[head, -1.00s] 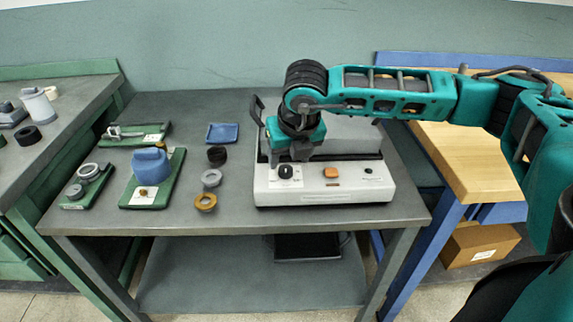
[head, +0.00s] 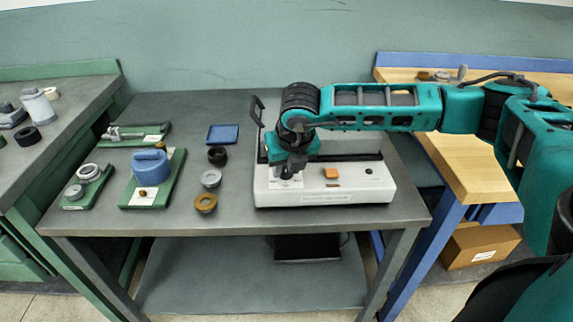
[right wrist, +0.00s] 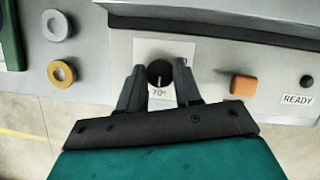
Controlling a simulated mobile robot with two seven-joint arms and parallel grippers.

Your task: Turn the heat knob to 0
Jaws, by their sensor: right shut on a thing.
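In the right wrist view a white pointer line on the knob points down towards a "70" mark. My right gripper (right wrist: 159,78) reaches down with one finger on each side of the knob and is shut on it. In the head view my right gripper (head: 289,171) covers the knob. My left gripper is not in view.
A grey ring (head: 211,178) and a brass ring (head: 205,203) lie left of the machine. A blue tray (head: 222,134) sits further back.

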